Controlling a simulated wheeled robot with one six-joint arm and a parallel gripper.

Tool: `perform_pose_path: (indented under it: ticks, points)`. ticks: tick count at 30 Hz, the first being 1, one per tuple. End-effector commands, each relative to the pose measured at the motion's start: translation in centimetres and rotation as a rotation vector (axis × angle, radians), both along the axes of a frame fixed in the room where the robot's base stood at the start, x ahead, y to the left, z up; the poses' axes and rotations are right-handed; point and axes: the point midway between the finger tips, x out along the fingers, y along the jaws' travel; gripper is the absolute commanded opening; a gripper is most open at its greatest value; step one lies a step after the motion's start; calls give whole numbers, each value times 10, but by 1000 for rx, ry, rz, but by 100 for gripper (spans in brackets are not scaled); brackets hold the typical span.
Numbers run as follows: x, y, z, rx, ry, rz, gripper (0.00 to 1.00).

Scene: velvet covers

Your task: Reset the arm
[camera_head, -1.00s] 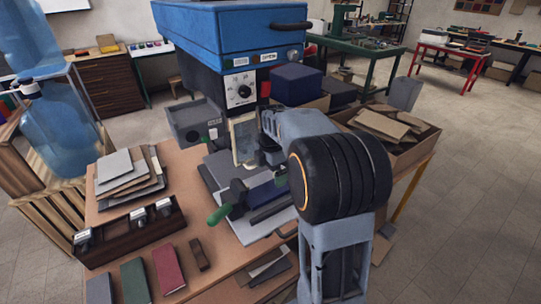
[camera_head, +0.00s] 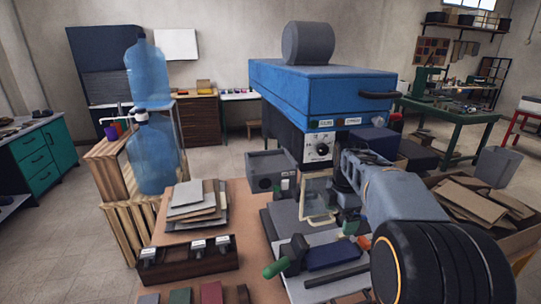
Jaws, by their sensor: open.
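My arm comes in from the lower right and reaches toward the blue press (camera_head: 325,92). My gripper (camera_head: 343,182) is at the far end of the arm, in front of the press and above its grey bed (camera_head: 335,262). The arm link hides much of the gripper, and I see nothing held in it. A small pale framed piece (camera_head: 318,201) stands upright just left of the gripper; I cannot tell whether they touch. A dark blue block (camera_head: 332,256) with a green-handled part lies on the bed below.
On the workbench (camera_head: 250,232) are stacked sheets (camera_head: 196,202), a dark wooden rack (camera_head: 190,262) and several small coloured books at the front edge. A water bottle (camera_head: 152,155) on wooden crates stands left. A box of cardboard (camera_head: 488,205) sits right. Open floor lies at far left.

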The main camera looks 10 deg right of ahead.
Motion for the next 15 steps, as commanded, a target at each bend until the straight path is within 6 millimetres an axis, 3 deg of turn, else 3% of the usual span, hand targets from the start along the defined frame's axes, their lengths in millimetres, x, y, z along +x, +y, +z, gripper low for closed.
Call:
perform_pose_path:
  ticks: [4,8,15]
  points:
    - [4,-1,-2,-3,-23,-200,100]
    - [-3,1,-24,3,-26,-544,100]
    - [-55,32,-49,47,-92,-1241,100]
